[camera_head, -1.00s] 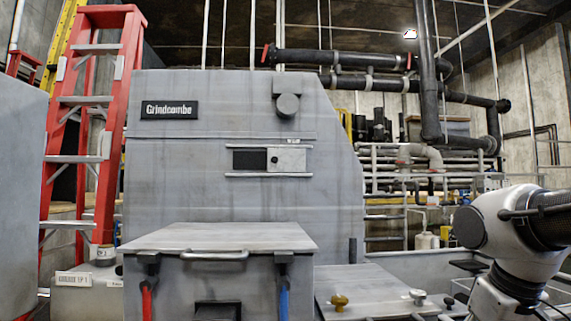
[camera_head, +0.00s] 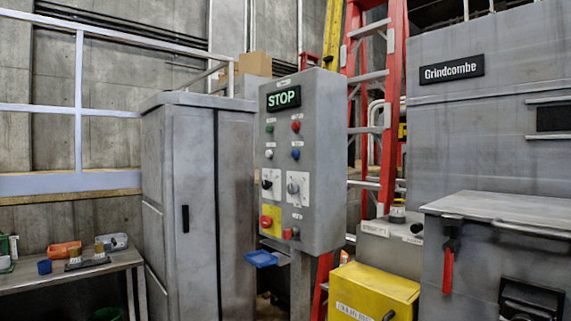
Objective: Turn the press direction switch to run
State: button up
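A grey control panel (camera_head: 318,150) stands on a post in the middle of the view, with a lit STOP sign (camera_head: 284,97) at its top. Two rotary switches on white plates sit on its lower half: a black-handled switch (camera_head: 266,184) on the left and a grey-knobbed switch (camera_head: 293,188) on the right. The labels are too small to read, so I cannot tell which one is the press direction switch or what setting it has. My gripper is not in view.
Green, red and blue buttons sit above the switches; a red mushroom button (camera_head: 266,221) is below. A blue tray (camera_head: 261,258) juts out under the panel. A grey cabinet (camera_head: 180,200), yellow box (camera_head: 372,295), red ladder (camera_head: 392,100) and Grindcombe machine (camera_head: 470,130) surround it.

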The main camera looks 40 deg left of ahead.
aim_at(266, 184)
jog(key=u, duration=1.55)
